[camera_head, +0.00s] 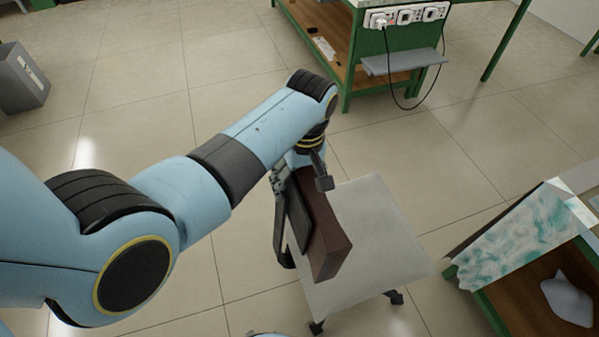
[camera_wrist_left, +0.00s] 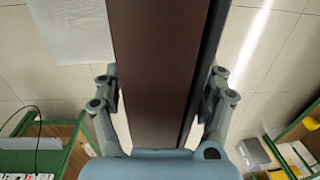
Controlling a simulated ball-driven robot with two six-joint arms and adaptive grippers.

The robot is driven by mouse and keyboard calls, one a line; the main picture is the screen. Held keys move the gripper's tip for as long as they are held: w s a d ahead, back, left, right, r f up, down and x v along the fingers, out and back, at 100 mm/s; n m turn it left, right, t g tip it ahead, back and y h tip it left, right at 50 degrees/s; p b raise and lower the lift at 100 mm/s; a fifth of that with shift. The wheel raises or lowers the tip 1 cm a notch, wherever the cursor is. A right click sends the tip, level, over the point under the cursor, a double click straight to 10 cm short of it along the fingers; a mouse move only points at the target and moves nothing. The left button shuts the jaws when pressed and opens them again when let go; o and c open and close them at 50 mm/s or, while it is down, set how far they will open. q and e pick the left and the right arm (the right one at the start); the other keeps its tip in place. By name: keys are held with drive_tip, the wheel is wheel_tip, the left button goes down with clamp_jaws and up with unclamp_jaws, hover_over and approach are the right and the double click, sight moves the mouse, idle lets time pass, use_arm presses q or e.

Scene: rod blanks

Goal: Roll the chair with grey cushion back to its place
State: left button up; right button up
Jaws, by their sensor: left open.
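The chair has a pale grey seat cushion (camera_head: 365,245) and a dark brown upright panel (camera_head: 327,240), which looks like its backrest. Dark casters show under the seat's near edge. My left gripper (camera_head: 300,208) is at the panel, reaching in from the upper left. In the left wrist view the brown panel (camera_wrist_left: 158,70) runs between the two fingers of my left gripper (camera_wrist_left: 163,92). The jaws are open around it, and I cannot tell whether either finger touches it. A corner of the pale seat (camera_wrist_left: 72,30) shows at top left there. My right gripper is not in view.
A green-framed workbench (camera_head: 345,55) with sockets and a hanging cable stands behind the chair. Another green-framed bench (camera_head: 478,297) stands close to the chair's right. A grey bin (camera_head: 20,80) is at far left. Tiled floor (camera_head: 440,150) is clear between the benches.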

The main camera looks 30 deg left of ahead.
use_arm(q)
clamp_jaws()
idle(0.5)
drive_tip(key=shift+s, duration=0.1)
